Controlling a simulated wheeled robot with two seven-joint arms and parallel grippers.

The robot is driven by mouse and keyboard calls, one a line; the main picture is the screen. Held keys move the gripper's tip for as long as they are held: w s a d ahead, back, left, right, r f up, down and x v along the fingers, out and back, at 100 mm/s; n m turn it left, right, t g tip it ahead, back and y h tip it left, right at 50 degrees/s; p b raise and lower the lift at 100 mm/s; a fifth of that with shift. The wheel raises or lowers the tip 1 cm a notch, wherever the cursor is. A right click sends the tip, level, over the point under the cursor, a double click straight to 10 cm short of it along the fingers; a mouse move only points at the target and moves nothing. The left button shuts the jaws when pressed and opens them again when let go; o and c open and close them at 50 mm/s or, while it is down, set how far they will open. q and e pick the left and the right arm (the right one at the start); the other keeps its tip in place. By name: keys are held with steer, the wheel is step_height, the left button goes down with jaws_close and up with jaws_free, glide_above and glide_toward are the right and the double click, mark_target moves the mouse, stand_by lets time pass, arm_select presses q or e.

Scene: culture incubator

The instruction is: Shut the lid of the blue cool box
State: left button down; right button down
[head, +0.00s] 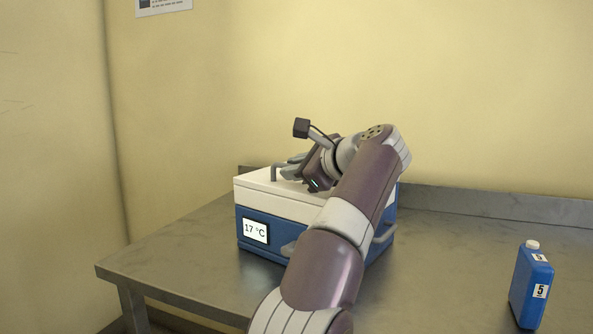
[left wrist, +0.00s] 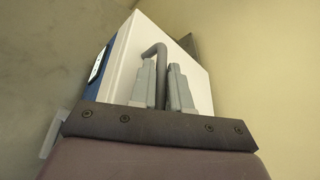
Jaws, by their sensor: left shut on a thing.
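The blue cool box (head: 283,233) stands on the metal table, with a "17 °C" display on its front. Its white lid (head: 262,190) lies level on the blue body, and I see no gap along the visible front edge; my arm hides the right part. My left gripper (head: 291,169) is over the lid, shut on the grey lid handle (head: 274,173). In the left wrist view the bent handle (left wrist: 155,49) runs between the two fingers (left wrist: 161,80), with the white lid (left wrist: 134,42) behind. My right gripper is not in view.
A blue bottle (head: 530,285) with a white cap and the label "5" stands on the table (head: 440,270) at the right. The table is clear between it and the box. A raised ledge (head: 500,203) and a yellow wall are behind.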

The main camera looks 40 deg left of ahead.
arm_select(q)
steer(key=shift+f, duration=0.35)
steer(key=c, duration=1.4)
jaws_free()
steer(key=shift+c, duration=0.2)
steer(key=shift+d+r, duration=0.1)
steer(key=p+v, duration=0.1)
steer(key=v, duration=0.5)
steer(key=p+v, duration=0.1)
steer(key=v, duration=0.5)
steer(key=shift+r, duration=0.25)
steer(key=shift+d, duration=0.2)
